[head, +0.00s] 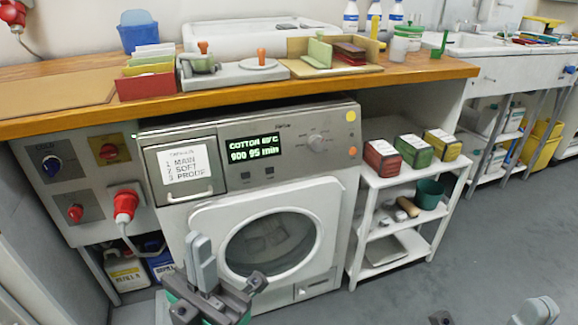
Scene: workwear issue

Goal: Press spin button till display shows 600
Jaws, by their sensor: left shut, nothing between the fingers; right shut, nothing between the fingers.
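The washing machine (190,225) stands under the wooden counter. Its lit display (254,148) reads "COTTON 60°C" and "900 95 min", in green on black. Two small dark buttons (257,173) sit just below the display; their labels are too small to read, so I cannot tell which is spin. A round knob (317,141) is to the right of the display. My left gripper (204,262) is shut and empty, in front of the machine's lower left and well below the buttons. My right gripper (487,317) shows only partly at the bottom right edge, shut and away from the machine.
The wooden counter edge (400,82) overhangs above the panel. A detergent drawer (185,168) with a label is left of the display. A white shelf cart (395,180) with boxes stands to the right. Open grey floor (480,235) lies further right.

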